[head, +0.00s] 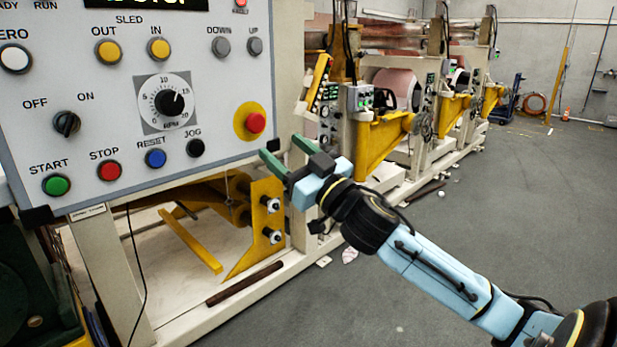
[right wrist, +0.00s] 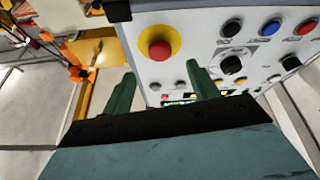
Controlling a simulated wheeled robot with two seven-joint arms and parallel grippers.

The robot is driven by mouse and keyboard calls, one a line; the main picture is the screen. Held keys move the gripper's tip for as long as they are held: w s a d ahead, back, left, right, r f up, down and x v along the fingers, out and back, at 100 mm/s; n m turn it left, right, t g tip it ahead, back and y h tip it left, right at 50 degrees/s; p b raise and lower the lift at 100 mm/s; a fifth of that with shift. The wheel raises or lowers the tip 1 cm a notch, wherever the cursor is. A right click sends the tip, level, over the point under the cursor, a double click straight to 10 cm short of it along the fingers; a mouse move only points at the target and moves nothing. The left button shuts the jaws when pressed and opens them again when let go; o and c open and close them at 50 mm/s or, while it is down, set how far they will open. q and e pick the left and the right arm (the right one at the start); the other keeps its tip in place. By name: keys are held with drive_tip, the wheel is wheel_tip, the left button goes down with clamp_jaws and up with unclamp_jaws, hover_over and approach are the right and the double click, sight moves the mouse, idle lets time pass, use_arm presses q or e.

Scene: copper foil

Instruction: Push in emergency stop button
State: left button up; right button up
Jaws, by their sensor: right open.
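The emergency stop button (head: 255,122) is a red mushroom button on a yellow round plate, at the right edge of the grey control panel (head: 215,60). In the right wrist view the button (right wrist: 159,50) shows ahead, above the gap between the fingers. My right gripper (head: 280,152) has green fingers, which stand open and empty just below and right of the button in the head view. The fingers also show in the right wrist view (right wrist: 158,90). Whether a fingertip touches the panel is unclear. My left gripper is not in view.
The panel also carries a green start button (head: 56,185), a red stop button (head: 109,170), a blue reset button (head: 155,158), a black jog button (head: 195,147) and a dial (head: 168,102). Yellow machine frames (head: 380,140) stand behind my right arm. Grey floor (head: 480,215) is open at right.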

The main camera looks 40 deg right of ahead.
drive_tip(key=shift+b+v, duration=0.6)
drive_tip(key=shift+v, duration=2.25)
